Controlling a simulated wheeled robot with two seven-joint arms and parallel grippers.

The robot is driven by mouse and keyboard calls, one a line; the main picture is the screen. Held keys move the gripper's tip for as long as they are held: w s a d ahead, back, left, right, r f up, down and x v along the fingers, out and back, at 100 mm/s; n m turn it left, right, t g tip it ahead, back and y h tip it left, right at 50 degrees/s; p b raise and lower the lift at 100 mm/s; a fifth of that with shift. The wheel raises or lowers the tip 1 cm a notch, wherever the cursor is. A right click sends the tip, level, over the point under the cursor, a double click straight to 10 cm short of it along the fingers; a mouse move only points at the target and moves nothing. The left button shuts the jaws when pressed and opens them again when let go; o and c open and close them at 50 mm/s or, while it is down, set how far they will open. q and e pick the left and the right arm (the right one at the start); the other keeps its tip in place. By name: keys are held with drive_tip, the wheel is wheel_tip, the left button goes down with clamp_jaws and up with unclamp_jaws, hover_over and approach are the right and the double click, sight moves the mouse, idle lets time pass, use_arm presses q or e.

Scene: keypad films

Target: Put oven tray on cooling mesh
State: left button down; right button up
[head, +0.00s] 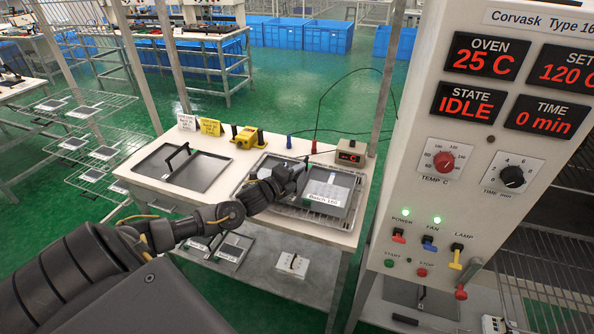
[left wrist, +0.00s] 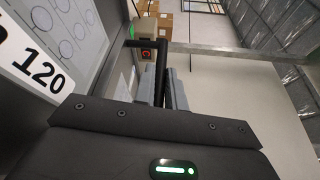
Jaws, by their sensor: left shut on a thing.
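The oven tray (head: 336,186) is a grey metal tray with pale films and a white batch label. It is on or just over the cooling mesh (head: 288,210), a wire rack on the right part of the white table; I cannot tell whether it touches. My left gripper (head: 296,177) is above the tray's left part, shut on its black handle and hiding some of the tray. In the left wrist view the tray (left wrist: 88,28) stands at the left with its label reading 120, and the dark handle (left wrist: 148,45) runs up by the fingers. My right gripper is not in view.
A second dark tray with a handle (head: 183,172) lies on the table's left part. A yellow device (head: 248,137) and a small red-display box (head: 350,153) stand at the back. The oven control panel (head: 490,130) rises close on the right. Wire racks (head: 92,150) stand at left.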

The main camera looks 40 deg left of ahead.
use_arm(q)
drive_tip(key=c, duration=1.5)
unclamp_jaws()
drive_tip(key=shift+o, duration=0.2)
drive_tip(key=shift+r, duration=0.2)
drive_tip(key=shift+s+f, duration=0.15)
drive_tip(key=shift+s, duration=0.15)
drive_tip(key=s, duration=0.3)
drive_tip(key=s+b, duration=0.1)
drive_tip(key=s, duration=0.6)
drive_tip(key=shift+a+r, duration=0.15)
drive_tip(key=shift+r, duration=0.2)
drive_tip(key=shift+s+r+b, duration=0.15)
drive_tip(key=shift+s+b, duration=0.15)
drive_tip(key=shift+s, duration=0.4)
